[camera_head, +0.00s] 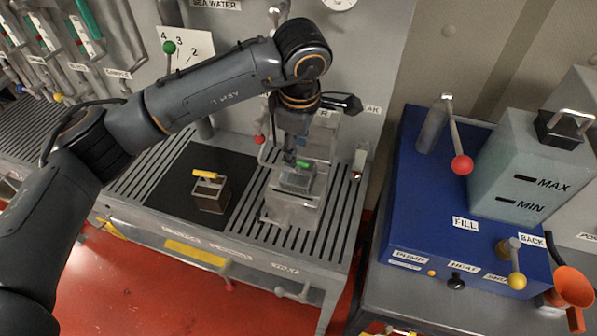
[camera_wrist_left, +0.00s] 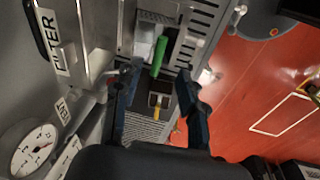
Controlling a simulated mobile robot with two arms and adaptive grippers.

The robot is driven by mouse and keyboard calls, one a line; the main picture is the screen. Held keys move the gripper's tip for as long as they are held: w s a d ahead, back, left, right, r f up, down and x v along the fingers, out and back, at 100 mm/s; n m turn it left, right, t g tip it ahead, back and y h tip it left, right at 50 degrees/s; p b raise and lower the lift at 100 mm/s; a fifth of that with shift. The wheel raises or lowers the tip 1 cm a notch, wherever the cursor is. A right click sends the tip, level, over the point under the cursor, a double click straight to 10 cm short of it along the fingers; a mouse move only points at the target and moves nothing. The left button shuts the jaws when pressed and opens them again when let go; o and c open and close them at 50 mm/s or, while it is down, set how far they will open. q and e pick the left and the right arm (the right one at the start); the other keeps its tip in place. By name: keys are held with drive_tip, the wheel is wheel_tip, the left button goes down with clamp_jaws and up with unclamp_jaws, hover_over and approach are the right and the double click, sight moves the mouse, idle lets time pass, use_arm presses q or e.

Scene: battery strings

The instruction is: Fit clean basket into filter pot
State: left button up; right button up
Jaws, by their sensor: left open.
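A basket with a green handle (camera_head: 303,164) sits at the open top of the metal filter pot (camera_head: 292,208); how deep it sits is hard to tell. The green handle also shows in the left wrist view (camera_wrist_left: 159,58). My left gripper (camera_head: 300,150) is right above this basket, pointing down and partly hiding it. In the left wrist view its two fingers (camera_wrist_left: 157,74) are apart, with the green handle between and just beyond the tips. A second basket with a yellow handle (camera_head: 207,175) stands on the black mat (camera_head: 168,190); it shows in the left wrist view (camera_wrist_left: 157,112). My right gripper is out of view.
The slatted metal bench (camera_head: 262,238) carries the pot and mat. A blue unit (camera_head: 425,200) with a MAX/MIN tank (camera_head: 525,175) and a red-knobbed lever (camera_head: 461,165) stands to the right. Valves and pipes line the wall behind. The mat around the yellow-handled basket is clear.

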sight(298, 173)
use_arm(q)
drive_tip(key=shift+f, duration=0.7)
drive_tip(key=shift+w+f+p, duration=0.15)
drive_tip(key=shift+f+p, duration=0.1)
drive_tip(key=shift+p, duration=0.15)
drive_tip(key=f+p, duration=0.1)
drive_tip(key=f, duration=0.1)
drive_tip(key=w+f+p, duration=0.1)
drive_tip(key=f, duration=0.1)
drive_tip(key=shift+w+a+f+p, duration=0.1)
drive_tip(key=shift+a+f+p, duration=0.05)
drive_tip(key=shift+f+p, duration=0.15)
clamp_jaws()
drive_tip(key=shift+w+f, duration=0.1)
drive_tip(key=shift+f, duration=0.05)
